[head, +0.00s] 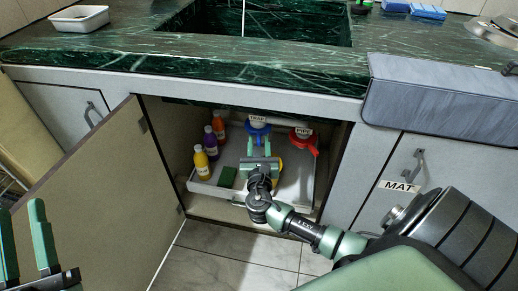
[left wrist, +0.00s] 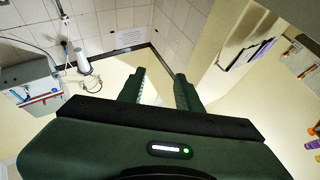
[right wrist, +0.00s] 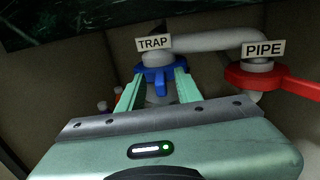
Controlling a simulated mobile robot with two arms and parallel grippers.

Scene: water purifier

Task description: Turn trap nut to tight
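The blue trap nut (head: 257,131) sits under the label TRAP inside the open cabinet below the sink. It also shows in the right wrist view (right wrist: 158,77). My right gripper (head: 264,145) reaches into the cabinet from the front. In the right wrist view its two fingers (right wrist: 159,88) are wide apart, one on each side of the blue nut; firm contact cannot be told. My left gripper (head: 22,235) is at the lower left of the head view, away from the cabinet. Its fingers are open and empty in the left wrist view (left wrist: 160,88).
A red pipe nut with a handle (head: 305,137) is right of the trap nut. Several bottles (head: 201,163) and a green sponge (head: 227,178) stand left of my right gripper. The open cabinet door (head: 112,200) is on the left; a grey mat (head: 440,98) hangs over the counter edge.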

